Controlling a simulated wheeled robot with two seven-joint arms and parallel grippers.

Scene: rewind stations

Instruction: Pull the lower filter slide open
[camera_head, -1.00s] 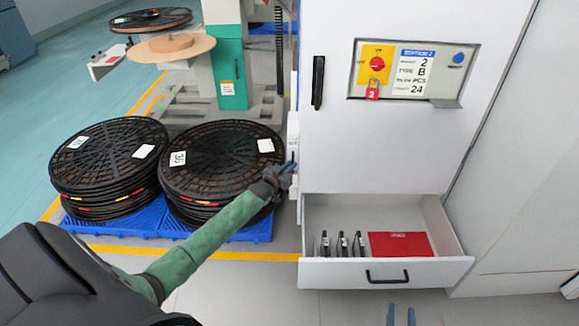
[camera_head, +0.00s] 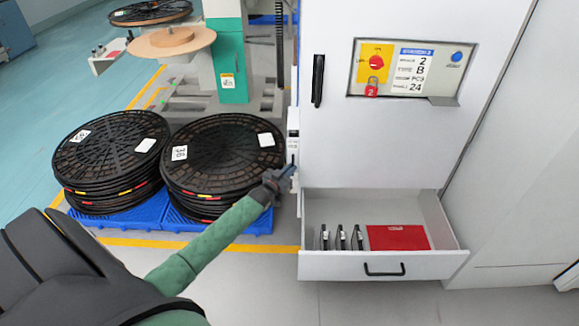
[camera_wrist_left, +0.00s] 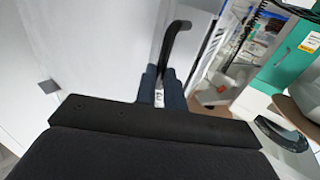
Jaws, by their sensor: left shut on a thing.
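My left gripper (camera_head: 290,168) is at the left side of the white cabinet (camera_head: 375,140), low beside its front edge. Its dark blue fingers, also in the left wrist view (camera_wrist_left: 160,88), are shut on a small pale piece with a dark mark (camera_wrist_left: 158,98), which appears to be the lower filter slide. The fingers hide most of it, and how far it is out cannot be told. A white slide housing (camera_head: 293,135) shows just above the gripper on the cabinet's side. My right gripper is out of view.
An open drawer (camera_head: 385,267) with black upright items and a red booklet (camera_head: 397,237) juts out below. A black door handle (camera_head: 318,80) is above. Stacked black reels (camera_head: 112,160) on blue pallets (camera_head: 245,222) stand left. The floor in front is clear.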

